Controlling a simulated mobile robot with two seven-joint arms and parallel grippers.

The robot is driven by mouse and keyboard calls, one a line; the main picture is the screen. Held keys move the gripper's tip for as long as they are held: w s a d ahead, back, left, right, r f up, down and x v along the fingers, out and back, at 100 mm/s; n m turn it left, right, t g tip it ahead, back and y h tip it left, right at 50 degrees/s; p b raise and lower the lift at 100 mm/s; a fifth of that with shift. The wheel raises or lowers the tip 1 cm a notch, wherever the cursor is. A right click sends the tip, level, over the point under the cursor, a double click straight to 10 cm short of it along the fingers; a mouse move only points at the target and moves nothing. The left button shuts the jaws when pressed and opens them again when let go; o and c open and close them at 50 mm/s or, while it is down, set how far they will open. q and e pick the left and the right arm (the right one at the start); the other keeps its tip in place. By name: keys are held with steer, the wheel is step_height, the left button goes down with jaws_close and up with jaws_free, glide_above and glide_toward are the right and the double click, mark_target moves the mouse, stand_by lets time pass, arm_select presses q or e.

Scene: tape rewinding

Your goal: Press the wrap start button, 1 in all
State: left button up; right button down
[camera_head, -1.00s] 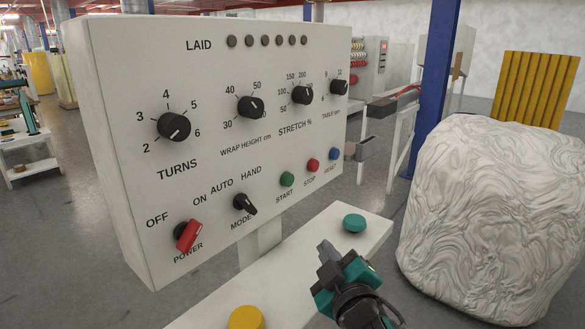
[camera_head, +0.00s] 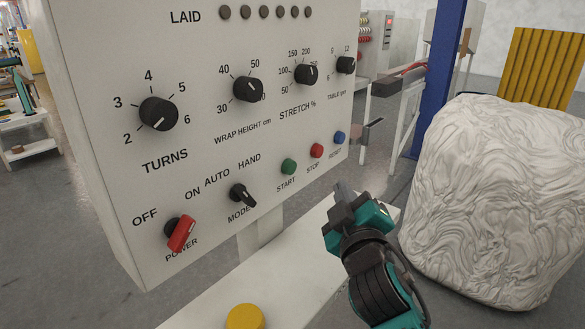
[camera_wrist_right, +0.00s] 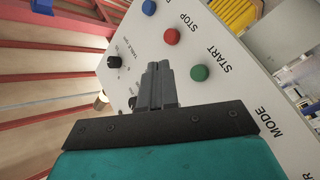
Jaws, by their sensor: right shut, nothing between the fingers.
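The green START button (camera_head: 289,166) is on the lower right of the white control panel (camera_head: 205,150), left of the red STOP button (camera_head: 317,150) and the blue RESET button (camera_head: 340,137). My right gripper (camera_head: 342,190) is shut and empty. In the head view it is below and right of START, in front of the panel, apart from the button. In the right wrist view the closed fingers (camera_wrist_right: 158,80) point toward the panel, with START (camera_wrist_right: 200,73) just right of the tips and STOP (camera_wrist_right: 171,36) above. My left gripper is not in view.
A white shelf (camera_head: 215,300) with a yellow button (camera_head: 245,317) lies below the panel. A large wrapped white bale (camera_head: 490,200) stands at the right, by a blue post (camera_head: 435,85). The MODE knob (camera_head: 242,194) and red POWER switch (camera_head: 181,233) are left of START.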

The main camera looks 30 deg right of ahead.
mark_target(289, 167)
steer(key=w+a, duration=0.3)
steer(key=w, duration=0.4)
steer(key=shift+w+b, duration=0.25)
steer(key=shift+b, duration=0.1)
steer(key=shift+w+a, duration=0.1)
stand_by(1.7)
steer(key=shift+w+a, duration=0.1)
steer(key=shift+w, duration=0.15)
